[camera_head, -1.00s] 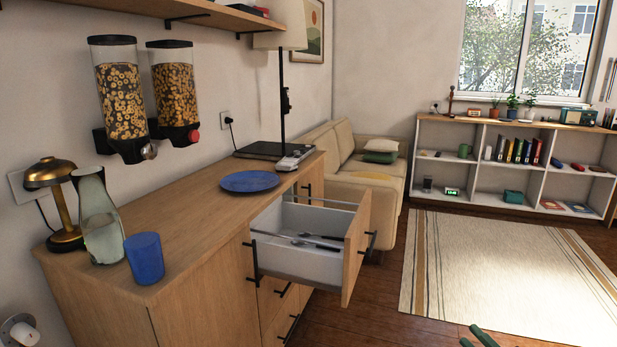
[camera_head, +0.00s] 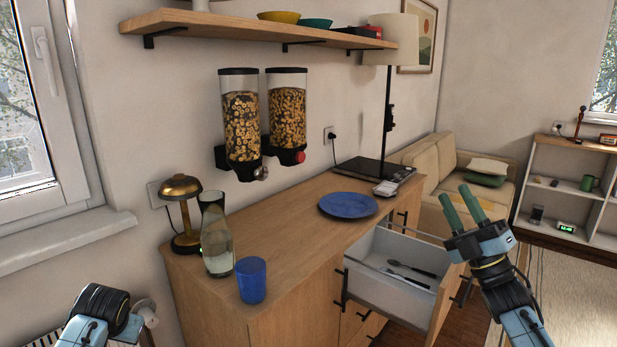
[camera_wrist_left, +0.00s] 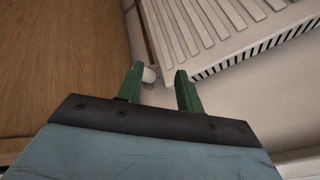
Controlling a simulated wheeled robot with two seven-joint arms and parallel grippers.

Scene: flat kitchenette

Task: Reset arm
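My right gripper (camera_head: 456,192) is raised in front of the sofa, beside the open drawer, in the head view. Its two green fingers point up and stand apart, with nothing between them. My left arm (camera_head: 100,312) shows at the lower left of the head view, its fingers not visible there. In the left wrist view my left gripper (camera_wrist_left: 159,76) has its two green fingers apart and empty, with a white radiator (camera_wrist_left: 210,35) beyond them.
The wooden cabinet (camera_head: 290,225) carries a blue plate (camera_head: 348,205), a blue cup (camera_head: 251,280), a glass carafe (camera_head: 217,245) and a brass lamp (camera_head: 181,205). Its open drawer (camera_head: 400,290) juts out with cutlery inside. Cereal dispensers (camera_head: 241,120) hang above. A window (camera_head: 40,110) is at left.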

